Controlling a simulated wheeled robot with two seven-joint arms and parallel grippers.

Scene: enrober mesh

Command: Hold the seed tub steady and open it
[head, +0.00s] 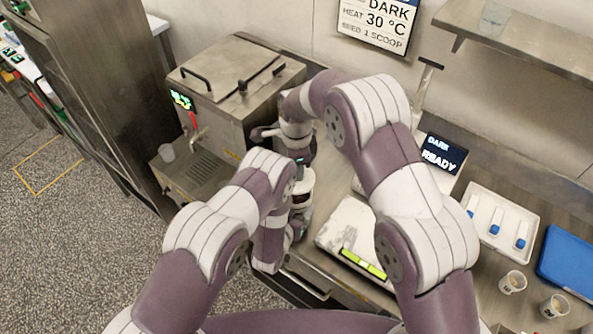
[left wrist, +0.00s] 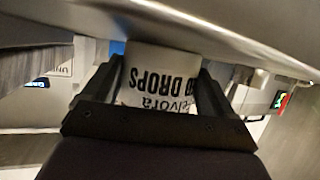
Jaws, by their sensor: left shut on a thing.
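The seed tub (head: 302,198) is a small, pale tub with a dark band, standing between my two arms at the counter's front. In the left wrist view the white tub (left wrist: 160,75) shows upside-down print reading "DROPS", between two dark fingers. My left gripper (head: 299,222) is shut on the tub's side; it also shows in the left wrist view (left wrist: 157,80). My right gripper (head: 301,164) is just above the tub's top, pointing down. Its fingers are mostly hidden by my arms, so I cannot tell whether it touches the lid.
A steel machine (head: 228,95) with a lidded tank stands behind left.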

